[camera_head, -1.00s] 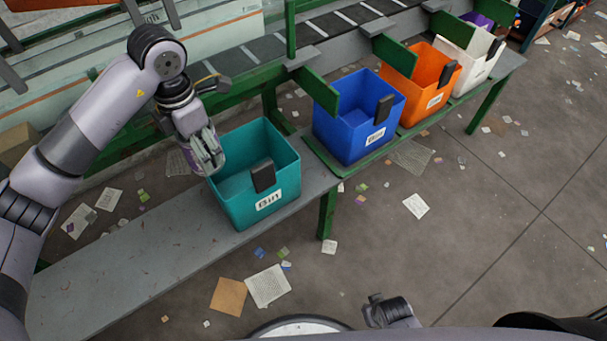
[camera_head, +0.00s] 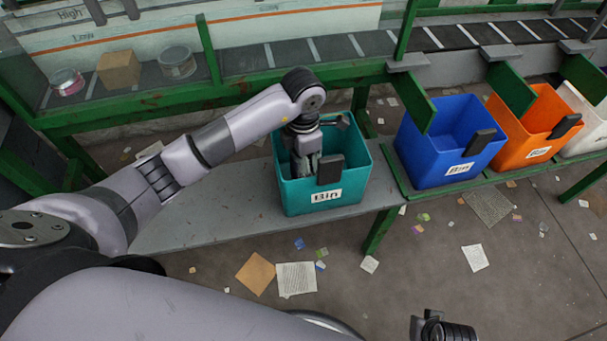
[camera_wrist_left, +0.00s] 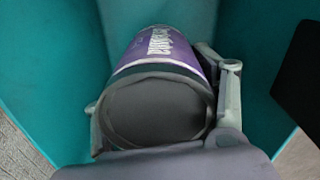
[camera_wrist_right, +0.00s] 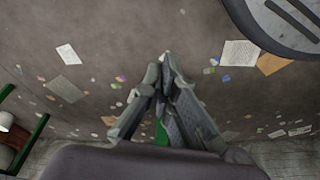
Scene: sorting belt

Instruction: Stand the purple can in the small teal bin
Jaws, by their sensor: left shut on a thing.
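The small teal bin (camera_head: 335,198) stands on a grey bench. My left gripper (camera_head: 306,166) reaches down inside it, behind its front wall. In the left wrist view, the left gripper (camera_wrist_left: 165,105) is shut on the purple can (camera_wrist_left: 160,48), with a finger on each side. The can's dark round end faces the camera, and teal bin walls (camera_wrist_left: 45,60) surround it. The can's far end is out of sight, so I cannot tell if it touches the floor. My right gripper (camera_wrist_right: 162,65) is empty, its fingertips together, away from the bin.
The blue bin (camera_head: 425,155), orange bin (camera_head: 510,150) and white bin (camera_head: 590,135) stand to the right. Papers litter the floor.

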